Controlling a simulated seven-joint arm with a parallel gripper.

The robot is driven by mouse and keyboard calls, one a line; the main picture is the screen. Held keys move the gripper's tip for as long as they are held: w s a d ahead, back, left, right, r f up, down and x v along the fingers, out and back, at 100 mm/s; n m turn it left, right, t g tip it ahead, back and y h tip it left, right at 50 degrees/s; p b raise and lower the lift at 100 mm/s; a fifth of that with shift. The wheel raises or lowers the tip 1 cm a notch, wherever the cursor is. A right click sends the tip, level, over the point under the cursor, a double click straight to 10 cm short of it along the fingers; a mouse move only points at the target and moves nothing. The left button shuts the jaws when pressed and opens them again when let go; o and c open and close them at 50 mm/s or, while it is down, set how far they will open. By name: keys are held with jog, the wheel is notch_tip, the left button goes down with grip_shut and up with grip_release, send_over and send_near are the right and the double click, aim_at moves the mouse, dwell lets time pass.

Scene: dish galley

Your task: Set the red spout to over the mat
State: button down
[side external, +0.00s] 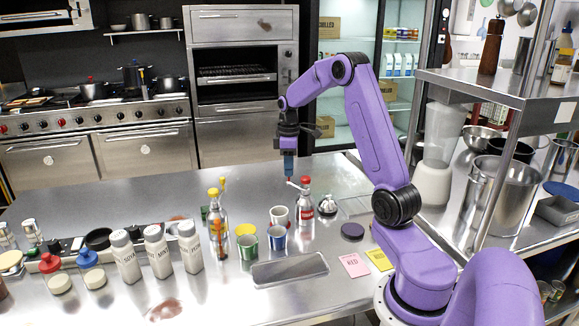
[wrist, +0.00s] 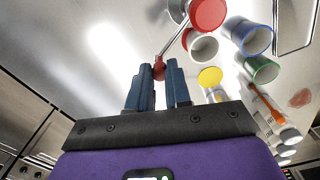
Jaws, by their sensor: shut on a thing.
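The red spout (side external: 296,184) is a thin arm sticking out from the red cap of a bottle (side external: 304,208) with a red label. In the wrist view the spout (wrist: 174,42) runs from the red cap (wrist: 207,13) to a red knob (wrist: 158,70) at its end. My gripper (side external: 290,177), with blue fingers, is shut on this knob; the knob shows between the fingertips. In the side view the spout points left. The mat (side external: 290,268) seems to be the grey rounded rectangle in front of the cups, apart from the spout; its edge shows in the wrist view (wrist: 279,25).
A yellow-spouted bottle (side external: 217,230) stands left. A dark disc (side external: 352,230), pink card (side external: 354,265) and yellow card (side external: 379,259) lie right.

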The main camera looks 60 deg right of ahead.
jog(key=s+a+n, duration=0.1)
jog(key=a+n, duration=0.6)
jog(key=n, duration=0.5)
jog(key=shift+s, duration=0.4)
jog(key=shift+a+n, duration=0.15)
jog(key=shift+n, duration=0.15)
jog(key=c, duration=1.1)
grip_release()
jog(key=shift+o, duration=0.2)
notch_tip(320, 180, up, 18)
jog(key=shift+f, duration=0.25)
